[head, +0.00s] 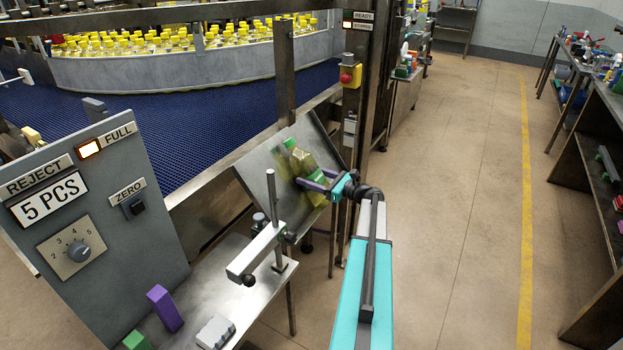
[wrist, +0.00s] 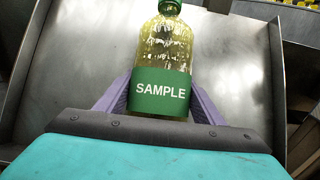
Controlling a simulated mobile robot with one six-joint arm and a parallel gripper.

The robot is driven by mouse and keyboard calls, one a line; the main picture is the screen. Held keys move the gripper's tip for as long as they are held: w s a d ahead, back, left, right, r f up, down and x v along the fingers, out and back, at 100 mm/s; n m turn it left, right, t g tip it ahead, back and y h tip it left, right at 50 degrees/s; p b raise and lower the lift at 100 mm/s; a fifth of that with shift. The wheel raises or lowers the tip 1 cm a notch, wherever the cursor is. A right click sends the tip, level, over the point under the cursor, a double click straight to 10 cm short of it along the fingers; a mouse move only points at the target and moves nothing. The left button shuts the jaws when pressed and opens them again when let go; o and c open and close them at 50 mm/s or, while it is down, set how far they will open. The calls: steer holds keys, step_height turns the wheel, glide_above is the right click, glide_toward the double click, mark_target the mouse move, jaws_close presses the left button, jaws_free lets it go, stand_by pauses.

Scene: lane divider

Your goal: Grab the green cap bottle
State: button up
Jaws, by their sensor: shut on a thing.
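The green cap bottle (head: 301,161) holds yellowish liquid and is tilted over the metal tray. In the wrist view the bottle (wrist: 162,55) carries a green label reading SAMPLE, and the top of its cap is cut off by the frame edge. My gripper (head: 318,183) has its purple fingers on both sides of the bottle. In the wrist view my gripper (wrist: 160,98) is shut on the bottle at label height. The metal tray (head: 262,160) slopes behind the bottle. Whether the bottle still touches the tray cannot be told.
A grey REJECT panel (head: 90,215) stands at the left. A metal post with a clamp (head: 272,215) rises from the small bench (head: 225,285), close to my arm. The blue conveyor (head: 200,125) and many yellow-capped bottles (head: 150,42) lie behind. The floor (head: 450,200) to the right is clear.

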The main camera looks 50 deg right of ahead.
mark_target(316, 171)
steer(key=shift+r, duration=0.65)
step_height(316, 171, up, 2)
steer(key=shift+a+b, duration=0.1)
steer(key=shift+b, duration=0.4)
steer(key=s+a+r+b, duration=0.1)
steer(key=s+a+b, duration=0.1)
steer(key=s, duration=1.3)
steer(key=shift+s+a+r+b, duration=0.15)
steer(key=shift+s+a+b, duration=0.15)
steer(key=shift+s+a, duration=0.1)
